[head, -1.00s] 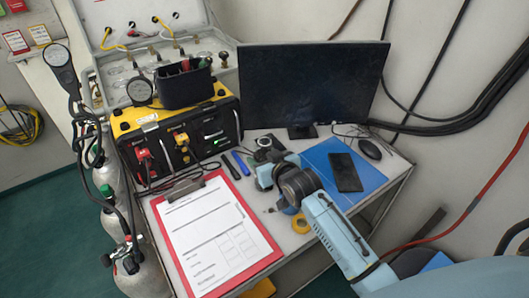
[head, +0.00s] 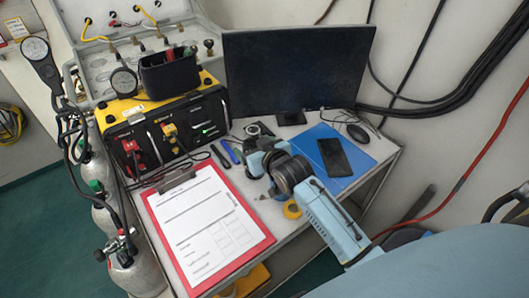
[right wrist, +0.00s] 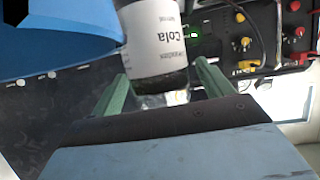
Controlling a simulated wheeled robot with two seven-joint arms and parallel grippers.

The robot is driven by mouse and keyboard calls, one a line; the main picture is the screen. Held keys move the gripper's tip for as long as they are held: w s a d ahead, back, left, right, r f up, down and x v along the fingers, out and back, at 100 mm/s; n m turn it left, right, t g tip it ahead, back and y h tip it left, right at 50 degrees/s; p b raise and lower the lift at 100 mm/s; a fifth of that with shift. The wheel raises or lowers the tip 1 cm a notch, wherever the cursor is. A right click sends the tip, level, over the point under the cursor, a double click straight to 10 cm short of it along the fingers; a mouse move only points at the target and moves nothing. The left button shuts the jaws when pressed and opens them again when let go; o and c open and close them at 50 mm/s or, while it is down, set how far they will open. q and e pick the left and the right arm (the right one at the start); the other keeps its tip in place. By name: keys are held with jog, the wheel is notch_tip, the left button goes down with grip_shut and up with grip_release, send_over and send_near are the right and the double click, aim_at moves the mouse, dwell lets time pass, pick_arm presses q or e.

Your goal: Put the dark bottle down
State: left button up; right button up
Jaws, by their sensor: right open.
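The dark bottle (right wrist: 155,38) has a white label reading "Cola", which appears upside down in the right wrist view. It stands between the two green fingers of my right gripper (right wrist: 160,72). The fingers are open, one on each side, with a visible gap at least on the right. In the head view my right gripper (head: 258,163) is low over the table, between the clipboard and the blue mat. The bottle cannot be made out there behind my gripper and wrist. My left gripper is not in view.
A red clipboard (head: 208,224) lies left of my gripper. A phone (head: 333,157) lies on the blue mat (head: 312,142), with a mouse (head: 358,133) nearby. A monitor (head: 297,68) and a yellow-black air panel (head: 172,128) stand behind. Yellow tape (head: 292,210) lies beside my wrist.

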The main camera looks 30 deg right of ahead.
jog(key=v, duration=1.1)
jog(key=shift+p, duration=0.45)
